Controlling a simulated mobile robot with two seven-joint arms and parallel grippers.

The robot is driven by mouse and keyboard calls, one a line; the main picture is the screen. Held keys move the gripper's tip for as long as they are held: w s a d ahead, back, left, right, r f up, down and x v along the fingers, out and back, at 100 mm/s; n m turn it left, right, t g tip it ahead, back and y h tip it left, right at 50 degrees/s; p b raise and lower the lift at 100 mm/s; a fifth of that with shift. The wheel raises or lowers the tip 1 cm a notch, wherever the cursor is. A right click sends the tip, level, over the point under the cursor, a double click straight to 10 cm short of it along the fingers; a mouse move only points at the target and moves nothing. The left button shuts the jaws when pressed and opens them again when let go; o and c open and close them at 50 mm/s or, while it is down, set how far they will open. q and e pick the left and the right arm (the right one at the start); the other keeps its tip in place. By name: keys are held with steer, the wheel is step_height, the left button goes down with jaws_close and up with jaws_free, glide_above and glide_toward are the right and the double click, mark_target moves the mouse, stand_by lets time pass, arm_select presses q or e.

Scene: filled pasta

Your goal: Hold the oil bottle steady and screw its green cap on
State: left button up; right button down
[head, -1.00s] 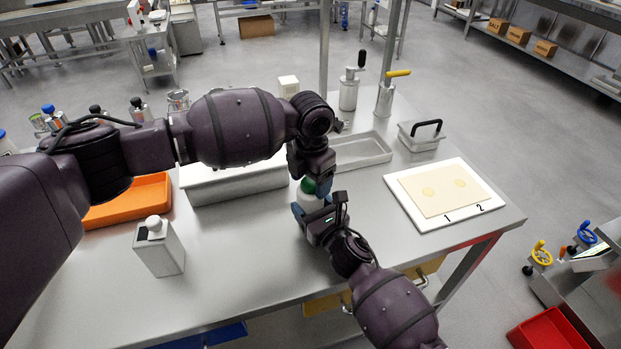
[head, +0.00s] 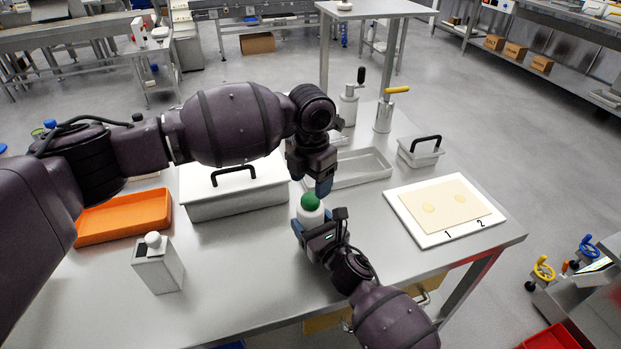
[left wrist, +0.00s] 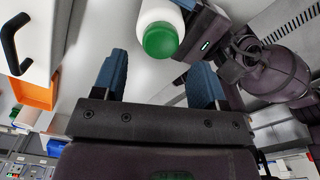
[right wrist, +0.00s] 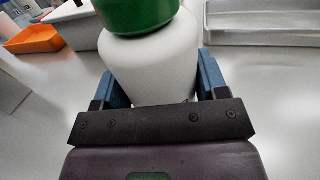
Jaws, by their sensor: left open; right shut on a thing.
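The white oil bottle (head: 311,215) stands upright on the steel table with its green cap (head: 310,201) on top. My right gripper (head: 308,228) is shut on the bottle's body; the right wrist view shows both blue fingers around the white bottle (right wrist: 150,65) below the green cap (right wrist: 138,14). My left gripper (head: 322,186) is open and empty, just above and behind the cap, apart from it. In the left wrist view the green cap (left wrist: 161,40) lies beyond the open fingers (left wrist: 160,85). Whether the cap is fully tight cannot be told.
A lidded metal box (head: 235,203) and an orange tray (head: 125,219) stand left. A shallow steel tray (head: 365,180) is behind. A white board with dough (head: 421,237) lies right.

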arm_select(q)
steer(key=shift+w+r, duration=0.15)
steer(key=shift+r, duration=0.35)
steer(key=n, duration=0.2)
steer(key=shift+r+n, duration=0.2)
steer(key=shift+n, duration=0.1)
steer(key=n, duration=0.6)
steer(key=shift+r+n, duration=0.35)
steer(key=shift+n, duration=0.05)
steer(key=n, duration=0.4)
steer(key=shift+r, duration=0.15)
steer(key=n, duration=0.5)
steer(key=shift+r+n, duration=0.15)
steer(key=shift+n, duration=0.25)
steer(key=n, duration=0.9)
steer(key=shift+r+n, duration=0.1)
steer(key=shift+n, duration=0.3)
steer(key=n, duration=0.5)
steer(key=shift+s, duration=0.2)
steer(key=n, duration=0.5)
steer(key=shift+n, duration=0.4)
